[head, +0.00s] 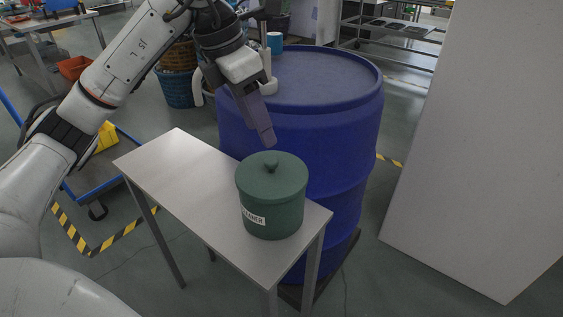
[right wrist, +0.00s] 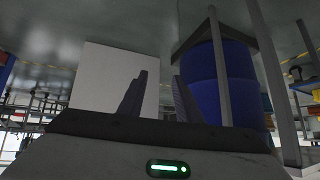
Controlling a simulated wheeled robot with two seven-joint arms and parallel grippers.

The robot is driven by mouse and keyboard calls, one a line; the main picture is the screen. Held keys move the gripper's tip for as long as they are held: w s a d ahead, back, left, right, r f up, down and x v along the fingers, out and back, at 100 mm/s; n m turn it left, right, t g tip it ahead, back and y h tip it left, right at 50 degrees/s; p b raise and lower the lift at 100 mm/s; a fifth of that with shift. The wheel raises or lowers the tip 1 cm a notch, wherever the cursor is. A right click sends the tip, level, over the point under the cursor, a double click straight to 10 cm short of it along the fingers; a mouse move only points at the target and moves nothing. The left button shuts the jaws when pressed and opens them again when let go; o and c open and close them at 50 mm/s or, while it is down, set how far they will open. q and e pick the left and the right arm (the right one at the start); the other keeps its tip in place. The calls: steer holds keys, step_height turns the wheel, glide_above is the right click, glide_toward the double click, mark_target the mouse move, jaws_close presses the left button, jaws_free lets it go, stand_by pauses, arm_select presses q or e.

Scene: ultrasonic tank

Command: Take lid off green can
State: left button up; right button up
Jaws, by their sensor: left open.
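The green can (head: 272,213) stands upright near the right end of a small grey table (head: 187,158). It has a white label, partly readable, on its front. Its green lid (head: 290,170) sits on top, with a small round knob (head: 270,160) in the middle. My left gripper (head: 267,138) points down just above and behind the knob, apart from it, and holds nothing. Its fingers overlap in the head view, but it is open. My right gripper (right wrist: 159,82) shows only in the right wrist view, its fingers apart with nothing between them. The can's inside is hidden.
A pale panel (head: 480,150) stands at the right. The table's left part is bare. A blue cart (head: 110,180) is at the left.

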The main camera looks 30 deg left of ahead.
mark_target(271, 160)
arm_select(q)
steer(key=f, duration=0.3)
steer(key=shift+d, duration=0.25)
steer(key=shift+x, duration=2.75)
steer(key=shift+w+a, duration=0.15)
steer(key=shift+w, duration=0.05)
jaws_close()
